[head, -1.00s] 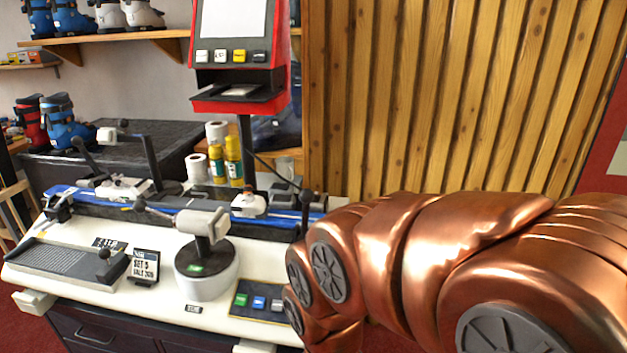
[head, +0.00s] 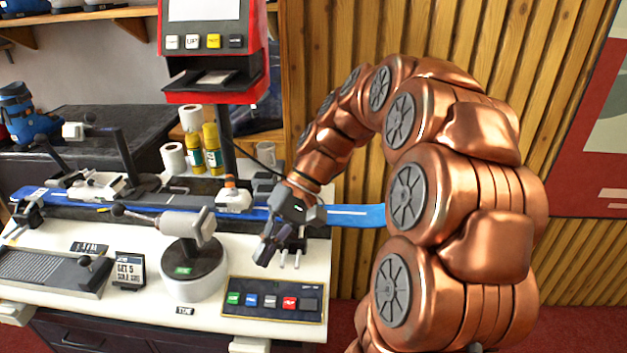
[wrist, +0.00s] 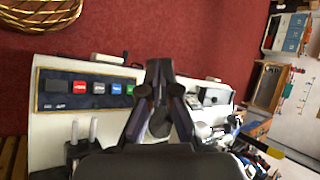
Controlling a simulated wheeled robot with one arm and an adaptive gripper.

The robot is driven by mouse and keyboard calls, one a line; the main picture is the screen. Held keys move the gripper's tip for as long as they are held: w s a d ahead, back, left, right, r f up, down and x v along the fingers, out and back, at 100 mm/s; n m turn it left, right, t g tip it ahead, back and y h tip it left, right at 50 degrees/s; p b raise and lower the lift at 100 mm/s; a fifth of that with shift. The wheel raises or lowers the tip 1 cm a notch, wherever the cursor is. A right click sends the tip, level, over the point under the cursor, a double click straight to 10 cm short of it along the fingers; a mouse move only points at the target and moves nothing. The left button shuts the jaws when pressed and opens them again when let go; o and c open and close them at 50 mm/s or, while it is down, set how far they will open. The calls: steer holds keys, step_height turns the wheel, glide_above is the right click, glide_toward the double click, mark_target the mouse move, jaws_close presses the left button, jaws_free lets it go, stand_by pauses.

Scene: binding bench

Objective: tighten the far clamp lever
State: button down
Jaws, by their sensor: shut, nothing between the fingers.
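My gripper (head: 266,254) is shut and empty, pointing down over the right end of the bench. In the wrist view its fingers (wrist: 159,78) meet at the tips. A blue ski (head: 355,215) lies along the bench behind it. A clamp with a dark lever (head: 30,208) stands at the ski's left end. The right-hand clamp area is mostly hidden behind my gripper; two pale prongs (head: 290,260) show below it and also in the wrist view (wrist: 93,130). I cannot tell which lever is the far one.
A button panel (head: 228,312) lies at the bench's front right edge. A round device with a grey head (head: 194,284) stands left of my gripper. A red-framed terminal (head: 264,85) rises behind the bench. Glue bottles (head: 212,150) and white rolls (head: 173,158) stand near it.

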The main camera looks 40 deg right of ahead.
steer(key=w+d+r+m+t+y+p, duration=0.1)
steer(key=w+d+r+t+y, duration=0.15)
steer(key=d, duration=0.55)
steer(key=w+d+r+m+t+y+p, duration=0.1)
steer(key=w+d+t, duration=0.1)
steer(key=w+d, duration=0.35)
steer(key=s+d+m+t+p, duration=0.1)
steer(key=s+d+t, duration=0.1)
steer(key=d, duration=0.7)
steer(key=s+d+m+t+p, duration=0.1)
steer(key=s+d+t, duration=0.1)
steer(key=d, duration=0.6)
steer(key=r+b+x, duration=0.1)
steer(key=b+x, duration=0.5)
steer(key=x, duration=0.8)
steer(key=shift+w+b, duration=0.3)
steer(key=shift+b, duration=0.05)
steer(key=shift+a+y, duration=0.1)
steer(key=shift+y, duration=0.15)
